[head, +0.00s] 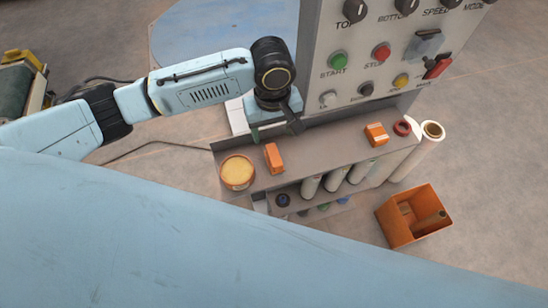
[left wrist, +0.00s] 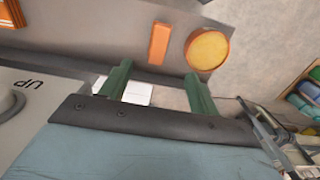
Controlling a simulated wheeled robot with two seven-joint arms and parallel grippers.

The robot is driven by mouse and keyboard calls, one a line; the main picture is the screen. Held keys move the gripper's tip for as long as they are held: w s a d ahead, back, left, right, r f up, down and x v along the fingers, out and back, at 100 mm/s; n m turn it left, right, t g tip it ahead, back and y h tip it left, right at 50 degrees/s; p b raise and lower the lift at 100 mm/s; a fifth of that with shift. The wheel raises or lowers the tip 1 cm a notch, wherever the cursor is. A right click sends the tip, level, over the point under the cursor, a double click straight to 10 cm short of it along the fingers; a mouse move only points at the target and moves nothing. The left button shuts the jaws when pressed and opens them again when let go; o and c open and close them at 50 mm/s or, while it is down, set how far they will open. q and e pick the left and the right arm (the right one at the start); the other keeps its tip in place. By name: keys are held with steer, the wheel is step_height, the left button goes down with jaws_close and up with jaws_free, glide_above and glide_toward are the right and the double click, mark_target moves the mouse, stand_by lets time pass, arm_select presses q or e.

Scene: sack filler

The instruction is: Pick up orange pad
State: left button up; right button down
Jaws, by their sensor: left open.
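An orange pad (head: 273,158), a small plain block, lies on the grey shelf (head: 325,152) below the control panel. It also shows in the left wrist view as an orange strip (left wrist: 158,43), beyond the fingertips. A second orange block (head: 376,134) with a paler mark lies further right on the shelf; I cannot tell for certain which is meant. My left gripper (head: 276,128) is open and empty, above the shelf's back edge, just behind the nearer orange block. Its two green fingers (left wrist: 158,76) are spread apart in the wrist view, touching nothing that I can see.
A round tub with a yellow-orange top (head: 238,172) is left of the pad. The control panel (head: 375,60) rises behind the shelf. A red ring (head: 402,127), a pale roll (head: 420,150) and an orange bin (head: 413,216) are to the right. Bottles stand on the lower shelf.

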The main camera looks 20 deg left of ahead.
mark_target(274, 155)
arm_select(q)
step_height(274, 155, down, 8)
steer(key=shift+r+b, duration=0.15)
steer(key=shift+b, duration=0.2)
steer(key=shift+w+d+f, duration=0.1)
steer(key=shift+f, duration=2.6)
steer(key=c, duration=1.1)
step_height(274, 155, up, 10)
steer(key=shift+r+p, duration=0.1)
steer(key=shift+p, duration=0.2)
